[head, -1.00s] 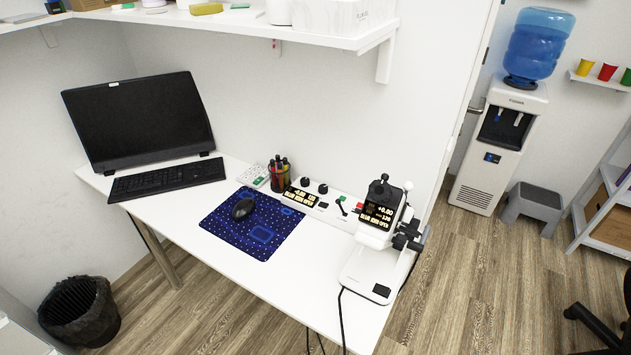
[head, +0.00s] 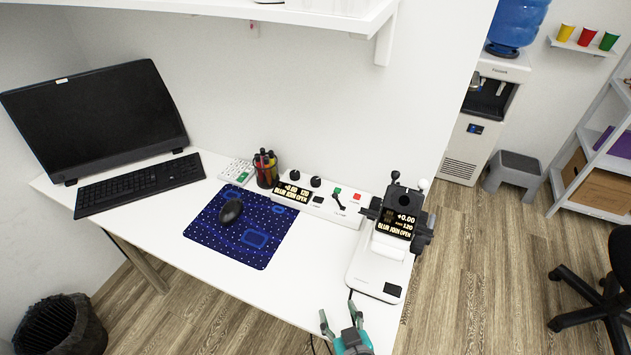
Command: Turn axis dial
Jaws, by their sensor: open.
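A white control panel (head: 327,206) lies along the back of the desk. It has a small lit display and two black knobs, one on the left (head: 294,175) and one on the right (head: 315,182). I cannot tell which is the axis dial. A white eye-test device (head: 379,262) stands at the desk's right end, with a lit display (head: 401,223) reading "+0.00" and dark parts on both sides of its head. My gripper (head: 339,311) is open and empty at the bottom, near the desk's front edge, apart from the panel and the device.
A pen cup (head: 266,175) and a white keypad (head: 236,172) stand left of the panel. A mouse (head: 231,211) lies on a blue mat (head: 249,241). A keyboard (head: 140,185) and monitor (head: 95,118) are at the left. A shelf (head: 330,18) overhangs the desk. The desk's front middle is clear.

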